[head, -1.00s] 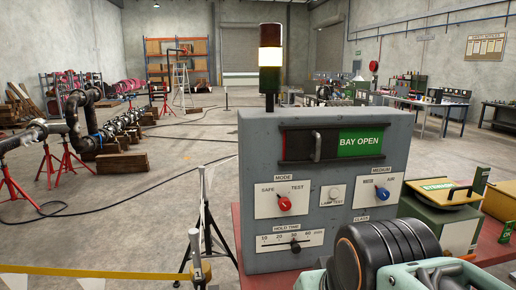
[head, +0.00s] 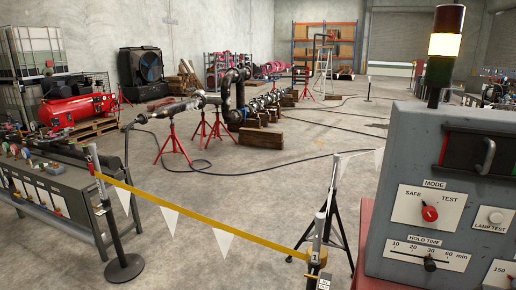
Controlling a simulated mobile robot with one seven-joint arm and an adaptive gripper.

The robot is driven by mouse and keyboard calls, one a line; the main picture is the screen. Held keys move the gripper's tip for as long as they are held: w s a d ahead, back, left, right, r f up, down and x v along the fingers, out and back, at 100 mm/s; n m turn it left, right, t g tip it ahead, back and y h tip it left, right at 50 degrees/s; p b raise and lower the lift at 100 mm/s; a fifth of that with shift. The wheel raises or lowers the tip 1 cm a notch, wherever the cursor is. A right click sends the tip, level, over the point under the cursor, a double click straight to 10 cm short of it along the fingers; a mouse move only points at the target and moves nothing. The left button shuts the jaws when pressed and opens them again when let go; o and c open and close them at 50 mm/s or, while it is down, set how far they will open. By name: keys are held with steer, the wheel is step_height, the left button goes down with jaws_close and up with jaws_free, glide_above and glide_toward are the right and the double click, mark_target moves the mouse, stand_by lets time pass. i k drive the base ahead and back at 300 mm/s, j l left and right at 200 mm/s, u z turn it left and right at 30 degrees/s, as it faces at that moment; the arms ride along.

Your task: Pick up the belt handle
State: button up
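A yellow barrier belt (head: 210,217) with white pennants hangs between two posts in the head view. Its left end meets a dark post (head: 107,215) on a round base. I cannot make out which belt end carries the handle; both end fittings are small. My gripper is not in view.
A grey control panel (head: 420,190) with a lit signal tower (head: 445,45) stands close on the right. A gauge bench (head: 50,200) is at left. A black tripod (head: 340,225) stands behind the right post. Open concrete floor (head: 250,180) lies beyond the belt.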

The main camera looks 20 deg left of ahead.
mark_target(91, 166)
steer(key=u, duration=2.05)
steer(key=i+j+u, duration=0.2)
steer(key=i, duration=0.2)
steer(key=i+j+u, duration=0.1)
steer(key=i+u, duration=0.15)
steer(key=i, duration=0.2)
steer(key=i+u, duration=0.25)
steer(key=i, duration=1.45)
steer(key=i+j+z, duration=0.1)
steer(key=i, duration=0.45)
steer(key=i+j+z, duration=0.1)
steer(key=i+z, duration=0.3)
steer(key=i+j+z, duration=0.15)
steer(key=i+z, duration=0.2)
steer(key=i+j+z, duration=0.25)
steer(key=z, duration=0.15)
steer(key=i+j+z, duration=0.35)
steer(key=k+j, duration=0.05)
